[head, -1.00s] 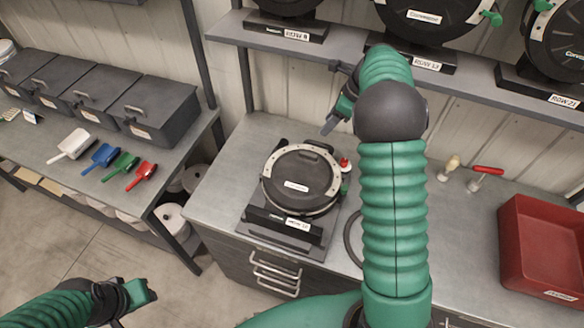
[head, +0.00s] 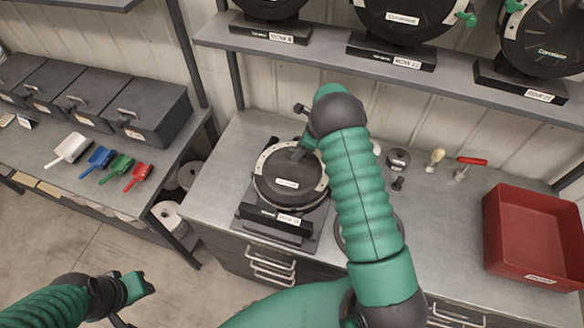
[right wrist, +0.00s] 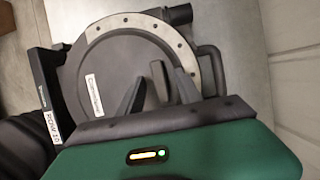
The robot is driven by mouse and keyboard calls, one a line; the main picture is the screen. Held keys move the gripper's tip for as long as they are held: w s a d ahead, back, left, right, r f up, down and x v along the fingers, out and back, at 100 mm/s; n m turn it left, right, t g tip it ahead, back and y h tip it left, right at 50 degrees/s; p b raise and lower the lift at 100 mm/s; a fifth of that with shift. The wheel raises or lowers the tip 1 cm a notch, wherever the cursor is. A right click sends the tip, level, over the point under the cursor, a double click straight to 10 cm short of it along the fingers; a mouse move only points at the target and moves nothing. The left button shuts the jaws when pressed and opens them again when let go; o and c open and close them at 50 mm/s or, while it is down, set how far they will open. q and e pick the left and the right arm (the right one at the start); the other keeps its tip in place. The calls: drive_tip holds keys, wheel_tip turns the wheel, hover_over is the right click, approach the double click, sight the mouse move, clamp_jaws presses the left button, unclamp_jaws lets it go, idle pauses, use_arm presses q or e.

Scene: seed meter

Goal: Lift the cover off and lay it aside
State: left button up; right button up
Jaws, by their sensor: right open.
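The seed meter's round black cover (head: 283,187) lies on the meter on the workbench, with a pale rim ring around it. The cover and its white label also show in the right wrist view (right wrist: 112,60). A raised grip (right wrist: 158,76) stands up on the cover. My right gripper (head: 299,154) is over the cover's upper part. In the right wrist view its open fingers (right wrist: 159,80) point at the cover, one on each side of the grip; contact cannot be told. My left gripper (head: 140,287) hangs at lower left, away from the meter; its jaw opening is unclear.
A red bin (head: 533,237) stands at the bench's right. A small dark round part (head: 398,159), a brush (head: 435,158) and a red-handled tool (head: 470,162) lie behind. A shelf (head: 320,53) with more meters hangs above.

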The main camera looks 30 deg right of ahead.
drive_tip(key=shift+d+f, duration=0.1)
drive_tip(key=shift+d, duration=0.25)
drive_tip(key=shift+c, duration=2.6)
drive_tip(key=shift+a, duration=0.3)
clamp_jaws()
drive_tip(key=shift+a, duration=0.2)
